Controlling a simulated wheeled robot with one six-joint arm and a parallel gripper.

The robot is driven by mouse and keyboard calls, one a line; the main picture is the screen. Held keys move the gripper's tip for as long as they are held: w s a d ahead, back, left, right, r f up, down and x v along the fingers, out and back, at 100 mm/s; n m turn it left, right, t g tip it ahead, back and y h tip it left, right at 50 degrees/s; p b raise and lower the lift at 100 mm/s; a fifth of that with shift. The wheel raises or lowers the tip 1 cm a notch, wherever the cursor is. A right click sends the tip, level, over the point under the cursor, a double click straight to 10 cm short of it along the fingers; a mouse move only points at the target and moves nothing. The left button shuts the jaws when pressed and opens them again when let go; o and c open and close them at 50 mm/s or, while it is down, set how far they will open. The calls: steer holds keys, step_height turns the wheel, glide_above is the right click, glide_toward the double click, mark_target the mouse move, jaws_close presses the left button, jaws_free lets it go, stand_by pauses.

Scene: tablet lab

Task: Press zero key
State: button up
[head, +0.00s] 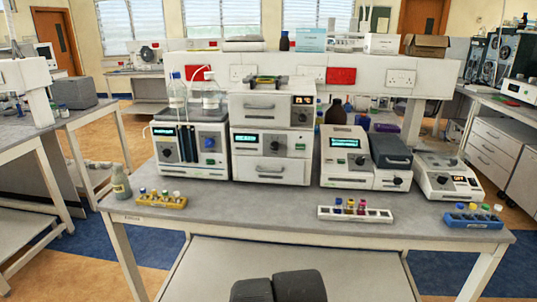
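No zero key can be made out; the lettering on the keys is too small to read. A white instrument with a dark lid (391,149) and a lit green screen (345,143) stands right of the bench's middle, with small keys and a dark knob on its front. At the right end is a low white instrument (440,171) with a dark knob and a small lit display (461,181). A pump-like unit (189,150) at the left and a stacked white unit (271,156) in the middle also have screens and knobs.
The grey bench (250,204) carries a yellow vial rack (161,202), a white rack (355,214) and a blue rack (473,219) along its front. A grey-green bottle (121,183) stands at its left end. Bare bench lies between the racks.

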steer(key=shift+w, duration=0.1)
steer(key=shift+c, duration=0.3)
jaws_close()
stand_by(1.5)
